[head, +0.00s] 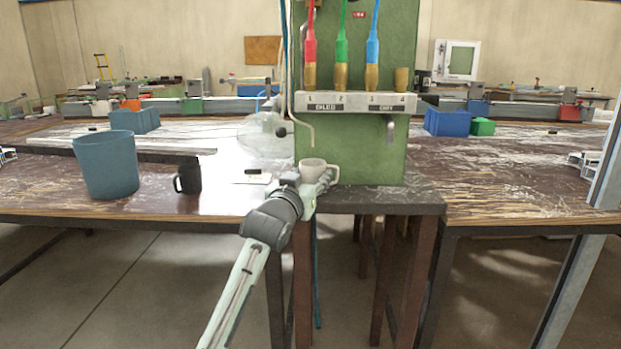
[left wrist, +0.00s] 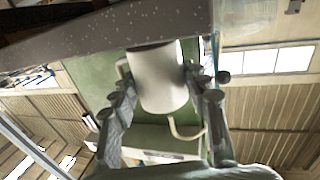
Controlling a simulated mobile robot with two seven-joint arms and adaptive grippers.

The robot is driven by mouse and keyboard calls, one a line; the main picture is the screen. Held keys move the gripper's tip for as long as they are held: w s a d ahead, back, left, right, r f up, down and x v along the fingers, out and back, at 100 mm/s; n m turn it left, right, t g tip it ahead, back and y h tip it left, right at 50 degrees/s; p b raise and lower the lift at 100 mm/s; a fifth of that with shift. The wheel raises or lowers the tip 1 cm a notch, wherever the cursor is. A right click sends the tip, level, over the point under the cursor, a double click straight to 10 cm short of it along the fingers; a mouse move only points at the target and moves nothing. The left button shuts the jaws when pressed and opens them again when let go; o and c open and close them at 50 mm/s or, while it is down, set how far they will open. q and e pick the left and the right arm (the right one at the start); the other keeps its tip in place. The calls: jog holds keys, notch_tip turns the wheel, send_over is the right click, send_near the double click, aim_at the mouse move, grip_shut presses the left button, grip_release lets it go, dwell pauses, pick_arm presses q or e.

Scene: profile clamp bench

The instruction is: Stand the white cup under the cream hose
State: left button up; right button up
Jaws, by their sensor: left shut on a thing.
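The white cup (head: 312,168) is upright, low in front of the green panel. My left gripper (head: 318,184) is shut on it. In the left wrist view the cup (left wrist: 158,80) sits between the two fingers (left wrist: 160,105), its handle to the left. The cream hose (head: 311,136) hangs at the panel's left side, its bent end just above the cup in the head view. It also shows beyond the cup in the left wrist view (left wrist: 188,133). Whether the cup's base touches the dark stand top (head: 385,199) is hidden. My right gripper is not in view.
Red (head: 310,50), green (head: 341,50) and blue (head: 372,50) hoses hang above a labelled rail (head: 355,101). A clear round vessel (head: 262,134) is left of the panel. A black mug (head: 187,178) and blue bucket (head: 106,165) stand left. The stand top is clear right of the cup.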

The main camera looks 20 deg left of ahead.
pick_arm(q)
jog(key=shift+w, duration=0.15)
dwell(0.5)
jog(key=shift+p, duration=0.4)
jog(key=shift+f, duration=0.3)
dwell(0.6)
jog(key=o, duration=1.3)
jog(key=shift+o, duration=0.2)
